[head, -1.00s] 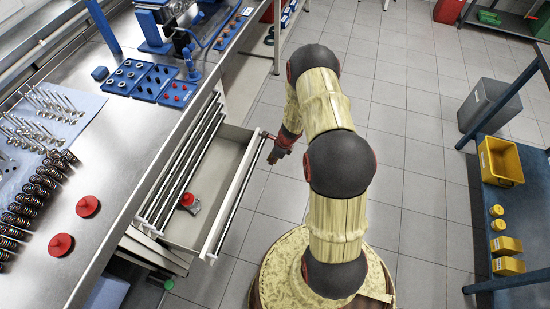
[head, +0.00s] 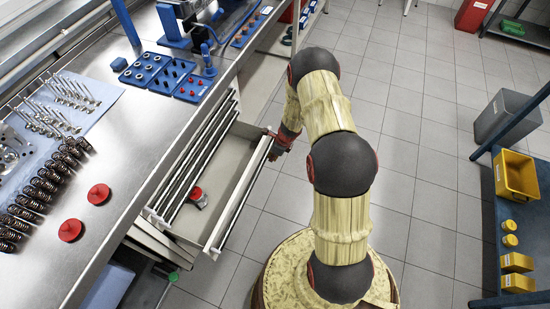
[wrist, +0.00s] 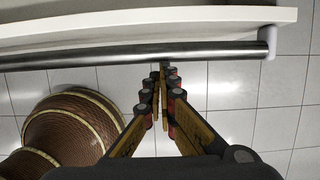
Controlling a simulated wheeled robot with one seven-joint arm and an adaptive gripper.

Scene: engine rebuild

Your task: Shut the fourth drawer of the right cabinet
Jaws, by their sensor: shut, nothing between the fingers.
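A pale cabinet drawer (head: 214,220) stands pulled out from under the steel bench in the head view. A long bar handle runs along its front. I cannot tell its number in the cabinet. My gripper (head: 275,147) is at the far end of the drawer front, on its outer side. In the wrist view, the drawer's white front (wrist: 100,25) and dark bar handle (wrist: 130,56) cross the top. My gripper's fingers (wrist: 163,70) are together and empty, their tips close to the bar. I cannot tell whether they touch it.
A small part with a red top (head: 198,196) lies in the drawer. Springs, valves and red caps (head: 98,194) lie on the bench (head: 130,130). A blue shelf with a yellow bin (head: 517,175) stands at right. The tiled floor (head: 410,170) between is clear.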

